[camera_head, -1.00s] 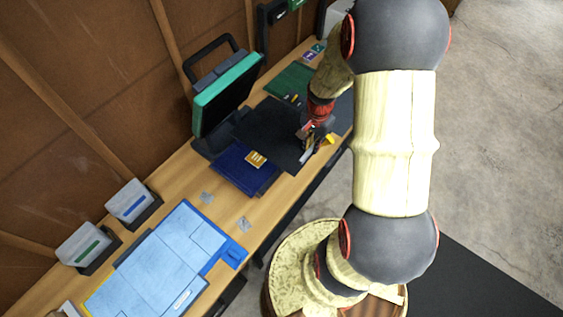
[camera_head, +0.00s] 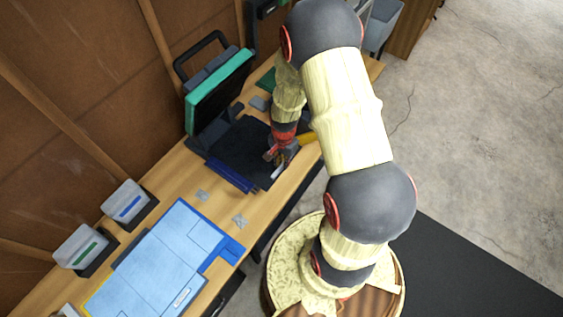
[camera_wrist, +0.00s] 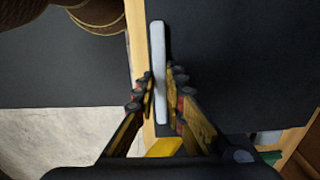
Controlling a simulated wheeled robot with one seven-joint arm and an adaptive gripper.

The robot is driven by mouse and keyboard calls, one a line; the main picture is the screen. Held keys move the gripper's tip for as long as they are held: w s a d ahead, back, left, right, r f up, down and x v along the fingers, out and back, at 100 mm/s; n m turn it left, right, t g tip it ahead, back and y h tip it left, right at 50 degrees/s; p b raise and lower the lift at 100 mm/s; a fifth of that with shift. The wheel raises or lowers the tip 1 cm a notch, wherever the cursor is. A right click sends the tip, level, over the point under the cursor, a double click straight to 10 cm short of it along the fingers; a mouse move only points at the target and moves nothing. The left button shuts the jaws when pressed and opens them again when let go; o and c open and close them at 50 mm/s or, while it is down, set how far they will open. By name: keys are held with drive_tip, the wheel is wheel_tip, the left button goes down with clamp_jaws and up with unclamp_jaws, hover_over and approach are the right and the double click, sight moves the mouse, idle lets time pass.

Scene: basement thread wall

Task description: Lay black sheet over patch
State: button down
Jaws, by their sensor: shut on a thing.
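The black sheet (camera_head: 243,143) lies over the lower plate of the open press, and it fills much of the wrist view (camera_wrist: 240,60). A folded dark blue cloth (camera_head: 229,175) shows only along its front-left edge below the sheet. The patch is hidden from both views now. My gripper (camera_head: 273,156) is at the sheet's right edge. In the wrist view my gripper (camera_wrist: 160,92) is shut on the pale grey strip (camera_wrist: 158,60) along the sheet's edge.
The press's teal lid (camera_head: 217,85) stands raised behind the sheet. A light blue board (camera_head: 165,260) covers the bench's near left. Small grey squares (camera_head: 239,221) lie between. Two bins (camera_head: 80,247) stand by the wall. A yellow item (camera_head: 307,137) is right of my gripper.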

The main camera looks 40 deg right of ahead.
drive_tip(key=shift+r, duration=0.1)
drive_tip(key=c, duration=2.3)
unclamp_jaws()
drive_tip(key=shift+f, duration=0.2)
drive_tip(key=o, duration=0.5)
drive_tip(key=shift+c, duration=0.2)
